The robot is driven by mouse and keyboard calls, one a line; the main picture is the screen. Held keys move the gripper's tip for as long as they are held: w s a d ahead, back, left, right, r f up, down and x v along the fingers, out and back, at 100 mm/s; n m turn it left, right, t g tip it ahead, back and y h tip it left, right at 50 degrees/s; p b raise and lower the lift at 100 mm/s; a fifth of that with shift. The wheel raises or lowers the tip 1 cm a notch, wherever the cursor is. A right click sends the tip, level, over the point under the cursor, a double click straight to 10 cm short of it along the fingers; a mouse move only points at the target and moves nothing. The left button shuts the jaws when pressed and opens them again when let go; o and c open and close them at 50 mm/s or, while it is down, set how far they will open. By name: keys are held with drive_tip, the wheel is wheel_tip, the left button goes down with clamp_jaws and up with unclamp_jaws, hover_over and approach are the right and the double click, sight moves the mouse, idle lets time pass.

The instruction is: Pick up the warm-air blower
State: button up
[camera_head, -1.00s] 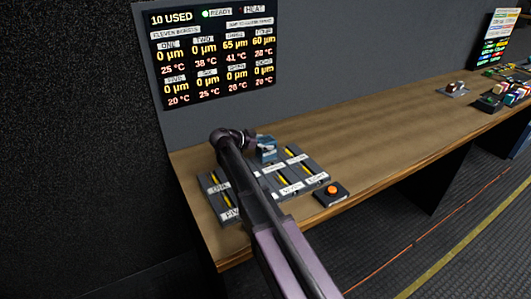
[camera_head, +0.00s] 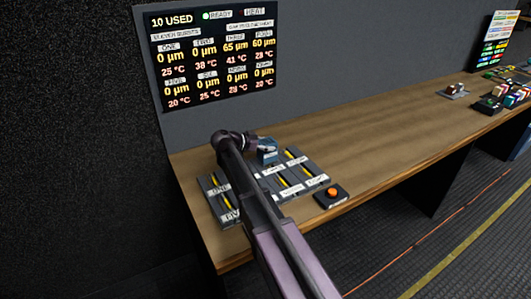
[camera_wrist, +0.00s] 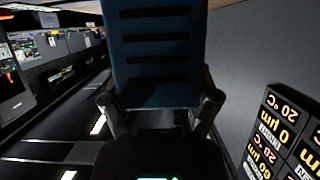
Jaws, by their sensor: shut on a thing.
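The warm-air blower (camera_head: 268,155) is a small blue body above the panel of labelled slots on the bench. In the wrist view the blower (camera_wrist: 155,55) is a dark blue block with several dark slots across its face. My gripper (camera_wrist: 160,103) is shut on it, one finger along each side. In the head view my gripper (camera_head: 258,147) is small and partly hidden by my arm. I cannot tell there whether the blower touches the panel.
The slot panel (camera_head: 287,178) has yellow strips and white labels; my arm covers its middle. A black box with an orange button (camera_head: 332,193) sits at its right. A readout screen (camera_head: 215,55) stands behind. The bench (camera_head: 370,135) is clear toward several small items at the far right.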

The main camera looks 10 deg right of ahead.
drive_tip(key=shift+r, duration=0.15)
wheel_tip(320, 180, up, 4)
drive_tip(key=p, duration=0.4)
drive_tip(key=shift+f, duration=0.2)
drive_tip(key=s+a+r+p, duration=0.1)
drive_tip(key=s, duration=1.5)
